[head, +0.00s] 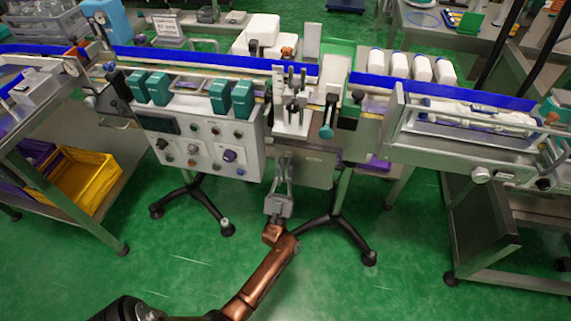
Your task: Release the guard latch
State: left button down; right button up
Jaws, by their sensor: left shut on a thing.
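My left gripper (284,165) reaches up from the bottom of the head view. Its fingers are shut on a small part at the left edge of a grey metal panel (316,172), below the white bracket of the sleeve applicator (292,125). The part sits where the guard latch would be, but it is too small and covered by the fingers to make out its shape or position. The right gripper is not in view.
A control box (205,150) with knobs and buttons is left of the gripper. A black stand leg (345,235) is on the green floor.

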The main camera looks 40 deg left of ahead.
pick_arm(q)
jog(key=shift+f, duration=0.2)
jog(key=c, duration=2.2)
grip_release()
jog(key=shift+c, duration=0.2)
jog(key=shift+o, duration=1)
jog(key=shift+r, duration=0.1)
jog(key=v, duration=1.2)
